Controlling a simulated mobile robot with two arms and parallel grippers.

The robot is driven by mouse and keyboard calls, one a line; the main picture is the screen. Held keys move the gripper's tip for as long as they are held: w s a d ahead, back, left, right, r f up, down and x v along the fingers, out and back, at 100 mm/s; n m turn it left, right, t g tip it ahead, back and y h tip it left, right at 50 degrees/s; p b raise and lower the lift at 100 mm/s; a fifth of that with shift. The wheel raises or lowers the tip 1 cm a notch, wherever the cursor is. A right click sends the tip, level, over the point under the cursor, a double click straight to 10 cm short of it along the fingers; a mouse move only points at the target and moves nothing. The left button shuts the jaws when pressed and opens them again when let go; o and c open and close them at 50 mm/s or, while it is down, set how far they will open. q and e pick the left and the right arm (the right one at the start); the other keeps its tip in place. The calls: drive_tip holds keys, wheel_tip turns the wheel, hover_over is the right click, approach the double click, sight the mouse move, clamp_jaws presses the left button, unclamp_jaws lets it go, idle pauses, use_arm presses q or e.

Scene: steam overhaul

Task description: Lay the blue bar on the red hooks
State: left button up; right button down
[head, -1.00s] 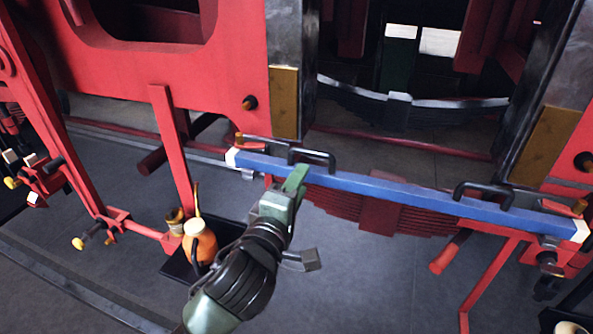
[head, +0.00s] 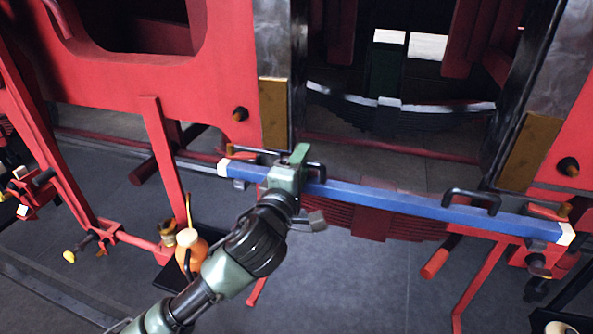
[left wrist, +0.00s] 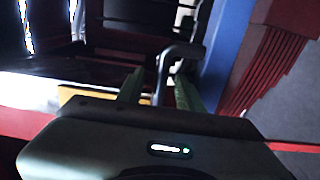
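The blue bar (head: 385,201) has white ends and two black handles, and spans the front of the red frame. Its ends are at the two red hooks, left (head: 243,155) and right (head: 546,211); I cannot tell exactly how it bears on them. My left gripper (head: 297,157) is at the bar's left handle and hides part of it. In the left wrist view the open fingers (left wrist: 160,90) stand on either side of the black handle (left wrist: 172,60), with gaps visible. The blue bar (left wrist: 226,50) runs to the right of them there. My right gripper is out of view.
An orange jug (head: 191,250) and a small brass-coloured pot stand on a black tray at lower left. A red upright (head: 167,165) rises behind them. Dark leaf springs (head: 400,112) lie beyond the bar. Grey floor (head: 345,285) is open in front.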

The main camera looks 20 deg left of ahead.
use_arm(q)
drive_tip(key=shift+s, duration=2.35)
